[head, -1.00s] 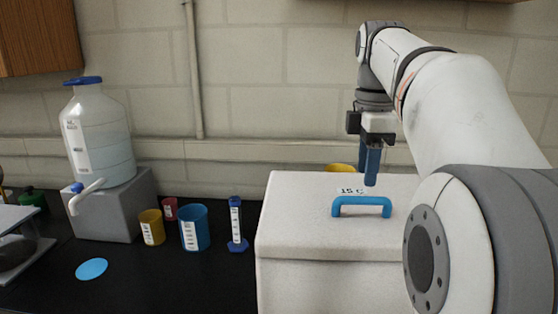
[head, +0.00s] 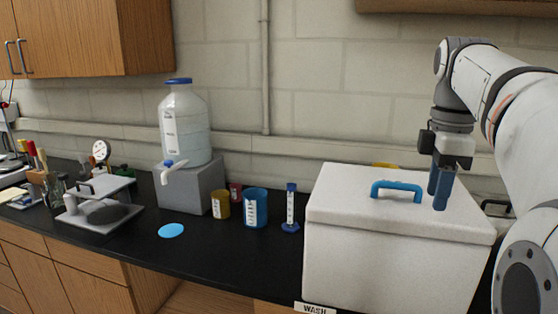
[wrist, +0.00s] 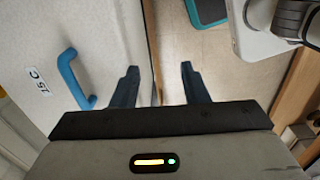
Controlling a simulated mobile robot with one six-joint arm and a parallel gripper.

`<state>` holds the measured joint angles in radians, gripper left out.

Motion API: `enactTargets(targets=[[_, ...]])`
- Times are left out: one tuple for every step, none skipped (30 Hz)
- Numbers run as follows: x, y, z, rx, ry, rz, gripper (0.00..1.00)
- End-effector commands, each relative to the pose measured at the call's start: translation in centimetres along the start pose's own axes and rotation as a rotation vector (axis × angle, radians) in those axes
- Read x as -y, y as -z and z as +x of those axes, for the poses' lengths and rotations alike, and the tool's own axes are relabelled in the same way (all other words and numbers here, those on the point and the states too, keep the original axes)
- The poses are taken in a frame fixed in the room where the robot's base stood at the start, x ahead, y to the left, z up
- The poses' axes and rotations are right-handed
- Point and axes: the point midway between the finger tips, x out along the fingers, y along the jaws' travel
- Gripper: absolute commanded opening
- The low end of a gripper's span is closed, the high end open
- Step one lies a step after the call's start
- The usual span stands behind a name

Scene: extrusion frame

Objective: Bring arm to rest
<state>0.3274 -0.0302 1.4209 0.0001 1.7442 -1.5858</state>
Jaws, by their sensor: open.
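My gripper (head: 440,188) hangs from my arm at the right of the head view, its blue fingers pointing down. It is open and empty. In the head view it appears over the right part of the white box's lid, right of the blue handle (head: 397,190). In the wrist view, my gripper (wrist: 160,86) has its two fingers spread apart, with the white box (wrist: 45,30) and its blue handle (wrist: 75,80) to the left. The left finger overlaps the box's edge, and the floor shows between and beyond the fingers.
The white box (head: 390,262) stands on the black bench (head: 245,250). A blue disc (head: 171,230) lies on clear bench.

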Motion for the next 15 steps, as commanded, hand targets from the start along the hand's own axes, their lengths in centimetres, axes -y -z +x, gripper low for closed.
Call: enactTargets(targets=[[0.4, 0.4, 0.5, 0.000, -0.004, 0.024, 0.41], [0.5, 0.6, 0.7, 0.000, -0.010, 0.041, 0.41], [0.7, 0.9, 1.1, 0.000, -0.013, 0.063, 0.41], [0.8, 1.1, 1.4, -0.001, -0.017, 0.081, 0.41], [1.0, 1.4, 1.7, -0.001, -0.021, 0.100, 0.41], [1.2, 1.6, 2.2, -0.002, -0.027, 0.127, 0.41], [1.4, 1.8, 2.5, -0.003, -0.031, 0.148, 0.41], [1.6, 2.0, 2.9, -0.004, -0.035, 0.169, 0.41], [1.9, 2.4, 3.4, -0.006, -0.041, 0.199, 0.41], [2.1, 2.6, 3.8, -0.008, -0.047, 0.223, 0.41], [2.4, 2.8, 4.3, -0.009, -0.050, 0.249, 0.41], [2.7, 3.1, 4.9, -0.012, -0.058, 0.283, 0.41], [3.0, 3.4, 5.4, -0.015, -0.063, 0.311, 0.41], [3.3, 3.6, 5.9, -0.018, -0.068, 0.341, 0.41], [3.8, 3.9, 6.7, -0.023, -0.076, 0.383, 0.41]])
